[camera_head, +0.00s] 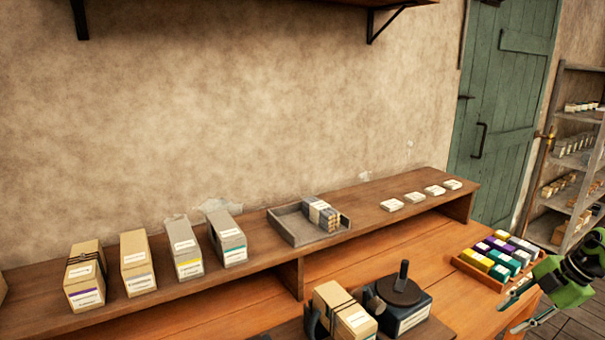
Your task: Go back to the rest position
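My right gripper (507,319) comes in at the lower right on a green arm. Its two pale fingers are apart with nothing seen between them. It is in front of the crate of coloured boxes (462,266), near the table's right edge. A black press with a round top and upright handle (402,285) stands on the table at the bottom middle. A cream box with dark bands (344,309) is beside it on the left, partly cut off by the frame edge.
A raised wooden shelf (262,256) runs along the wall. It holds several cartons (138,262), a grey tray (295,228) with a small bundle of boxes (321,214), and several white packs (414,197). A green door (502,110) and a shelving rack (577,160) stand behind at right.

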